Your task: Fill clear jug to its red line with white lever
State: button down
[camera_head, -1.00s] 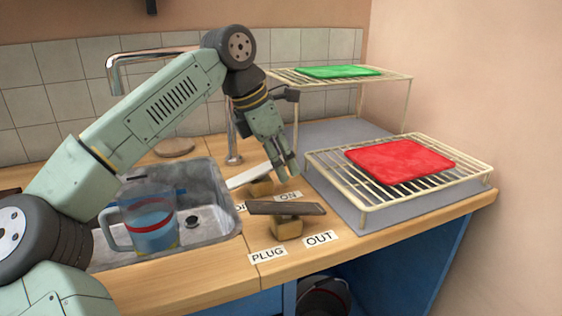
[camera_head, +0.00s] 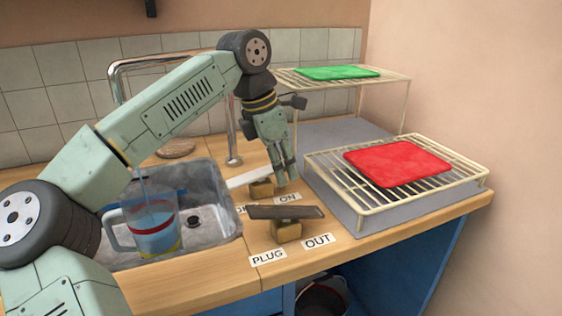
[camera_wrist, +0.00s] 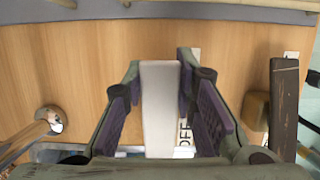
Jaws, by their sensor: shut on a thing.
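The clear jug (camera_head: 153,232) stands upright in the sink with blue water in it. A thin blue stream (camera_head: 143,187) runs down into its mouth. Its red line shows near the water surface, but I cannot tell exactly how the two compare. The white lever (camera_head: 245,179) sits on a wooden block behind the OFF and ON labels. My gripper (camera_head: 287,178) is at its right end, pointing down. In the wrist view the white lever (camera_wrist: 161,105) lies between the fingers, and my gripper (camera_wrist: 161,85) is shut on it.
A dark lever (camera_head: 285,212) on a wooden block stands in front, by the PLUG and OUT labels. The sink (camera_head: 215,190) is left, under the metal tap (camera_head: 232,130). Wire racks (camera_head: 340,200) with a red mat (camera_head: 398,162) and a green mat (camera_head: 337,73) stand right.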

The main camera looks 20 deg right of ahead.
aim_at(266, 170)
jog(key=c, duration=1.3)
grip_release()
jog(key=v, duration=1.2)
